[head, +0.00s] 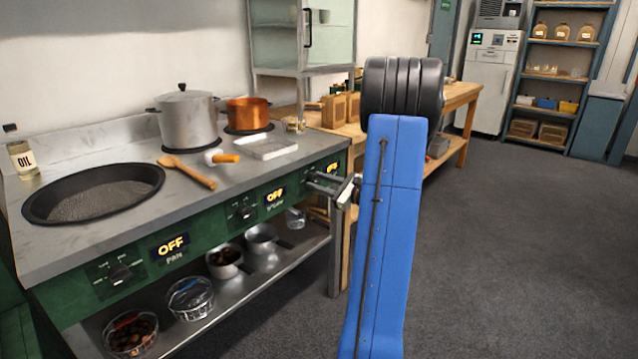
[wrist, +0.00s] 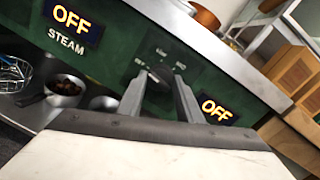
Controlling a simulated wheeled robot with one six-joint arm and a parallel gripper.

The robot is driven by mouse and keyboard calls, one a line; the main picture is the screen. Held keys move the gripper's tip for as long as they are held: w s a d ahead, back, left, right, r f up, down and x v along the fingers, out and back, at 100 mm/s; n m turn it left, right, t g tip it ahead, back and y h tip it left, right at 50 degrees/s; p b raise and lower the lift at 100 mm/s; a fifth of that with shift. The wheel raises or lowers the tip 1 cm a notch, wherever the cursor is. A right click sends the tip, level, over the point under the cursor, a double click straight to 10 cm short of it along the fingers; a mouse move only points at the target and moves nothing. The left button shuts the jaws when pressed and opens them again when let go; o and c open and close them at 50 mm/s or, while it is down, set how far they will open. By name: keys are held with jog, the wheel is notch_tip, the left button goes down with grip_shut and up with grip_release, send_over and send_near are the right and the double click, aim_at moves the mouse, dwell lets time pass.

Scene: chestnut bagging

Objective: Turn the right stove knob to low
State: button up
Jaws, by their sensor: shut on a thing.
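The right stove knob (wrist: 160,75) is a small dark knob on the green front panel, with several small white labels around it. My gripper (wrist: 158,84) is shut on this knob, one finger on each side; the fingers hide part of it.
The STEAM display (head: 275,195) and PAN display (head: 170,246) read OFF, each with a knob to its left. A wooden spoon (head: 188,172), a silver pot (head: 187,118) and a copper pot (head: 249,113) are on the counter. Pots and baskets fill the shelf below.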

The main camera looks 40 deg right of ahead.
jog(key=shift+a+f+m+t+h, duration=0.1)
jog(key=shift+m+t+h, duration=0.05)
jog(key=shift+m, duration=2.4)
jog(key=shift+a+m+t+h, duration=0.1)
jog(key=shift+m+t+h, duration=0.05)
jog(key=shift+m, duration=2.4)
jog(key=shift+d, duration=0.1)
jog(key=o, duration=1)
jog(key=shift+s, duration=0.2)
jog(key=s, duration=0.5)
jog(key=s+d+f, duration=0.1)
jog(key=s, duration=0.5)
jog(key=s+d, duration=0.1)
jog(key=s, duration=0.5)
jog(key=shift+f, duration=0.15)
